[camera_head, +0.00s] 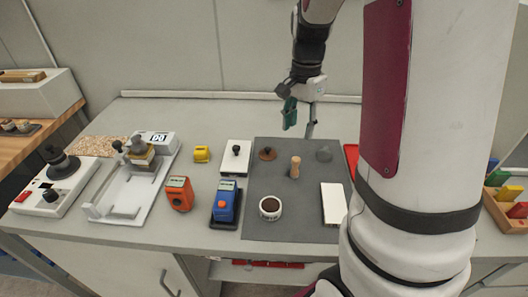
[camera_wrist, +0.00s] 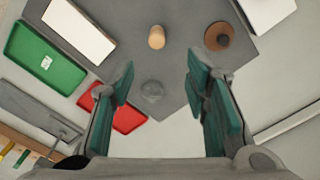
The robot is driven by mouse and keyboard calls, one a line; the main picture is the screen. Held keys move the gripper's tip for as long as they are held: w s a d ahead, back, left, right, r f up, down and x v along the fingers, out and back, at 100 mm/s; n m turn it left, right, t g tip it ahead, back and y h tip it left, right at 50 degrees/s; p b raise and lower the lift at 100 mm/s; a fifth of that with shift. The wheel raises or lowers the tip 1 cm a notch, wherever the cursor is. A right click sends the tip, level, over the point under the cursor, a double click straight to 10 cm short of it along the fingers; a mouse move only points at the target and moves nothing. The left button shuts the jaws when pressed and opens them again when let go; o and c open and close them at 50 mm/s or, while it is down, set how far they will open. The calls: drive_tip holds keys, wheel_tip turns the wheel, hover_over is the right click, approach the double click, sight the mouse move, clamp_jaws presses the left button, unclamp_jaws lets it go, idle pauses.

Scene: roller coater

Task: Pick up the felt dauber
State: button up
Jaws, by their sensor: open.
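The felt dauber appears to be the upright wooden peg (camera_head: 295,166) on the dark grey mat (camera_head: 290,225); any felt on it cannot be made out. In the wrist view the peg (camera_wrist: 156,37) shows end-on at the top, beyond my fingertips. My gripper (camera_head: 300,118) hangs above the back of the mat, behind and above the peg and apart from it. In the wrist view my gripper (camera_wrist: 160,72) has its teal fingers wide apart with nothing held. A small grey lump (camera_wrist: 152,91) shows between the fingers, well below them on the mat.
A brown disc with a black knob (camera_head: 267,153) lies left of the peg. A dark-filled cup (camera_head: 270,208) and a white slab (camera_head: 333,204) are nearer the front. Blue (camera_head: 226,202) and orange (camera_head: 179,193) devices stand left. Red (camera_wrist: 128,121) and green (camera_wrist: 45,62) trays lie beside the mat.

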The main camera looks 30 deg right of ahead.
sight(296, 159)
wheel_tip(296, 159, down, 9)
drive_tip(key=shift+s+f, duration=0.2)
drive_tip(key=shift+f, duration=2.45)
drive_tip(key=shift+c, duration=0.4)
clamp_jaws()
